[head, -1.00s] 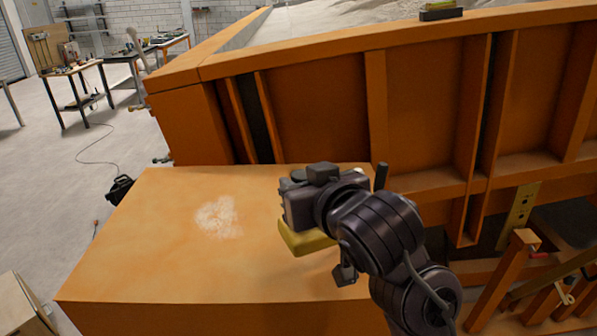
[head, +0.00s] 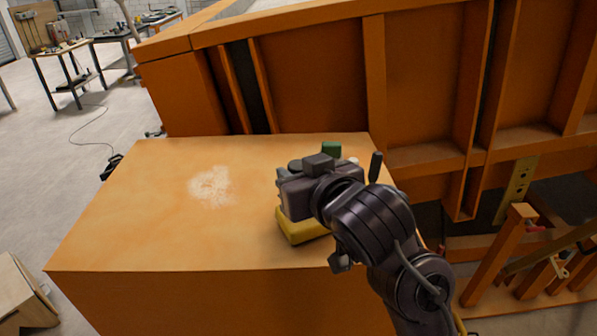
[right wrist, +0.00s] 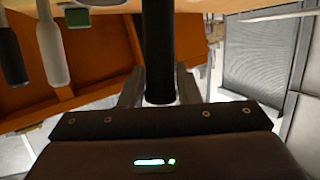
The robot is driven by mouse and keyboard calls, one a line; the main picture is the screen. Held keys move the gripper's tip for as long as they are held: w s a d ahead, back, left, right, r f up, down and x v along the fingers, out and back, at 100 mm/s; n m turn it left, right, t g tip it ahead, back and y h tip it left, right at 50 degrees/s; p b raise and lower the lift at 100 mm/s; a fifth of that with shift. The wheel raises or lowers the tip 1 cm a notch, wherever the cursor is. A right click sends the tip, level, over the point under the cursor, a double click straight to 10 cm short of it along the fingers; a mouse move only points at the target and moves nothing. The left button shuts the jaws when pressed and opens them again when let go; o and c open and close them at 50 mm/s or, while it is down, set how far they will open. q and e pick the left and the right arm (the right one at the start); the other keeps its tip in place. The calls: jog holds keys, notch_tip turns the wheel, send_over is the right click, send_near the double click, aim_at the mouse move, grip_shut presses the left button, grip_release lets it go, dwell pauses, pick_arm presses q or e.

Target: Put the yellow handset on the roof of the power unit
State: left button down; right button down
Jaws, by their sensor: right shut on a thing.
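The yellow handset (head: 298,228) shows in the head view below my right gripper (head: 285,193), which is shut on it. Most of the handset is hidden behind the gripper and wrist. It is low over the right part of the orange roof of the power unit (head: 130,215); I cannot tell whether it touches. In the right wrist view a dark upright bar (right wrist: 158,55) stands between my right fingers; the yellow body does not show there. My left gripper is not in view.
A small green thing (head: 331,148) shows just behind the gripper; it is unclear what it belongs to. The orange sandbed wall (head: 315,90) rises behind the roof. The roof's left part is clear except for a pale sandy patch (head: 211,186). Workbenches (head: 65,50) stand far left.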

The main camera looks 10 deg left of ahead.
jog(key=shift+f, duration=0.2)
jog(key=c, duration=1)
grip_release()
jog(key=shift+s, duration=0.1)
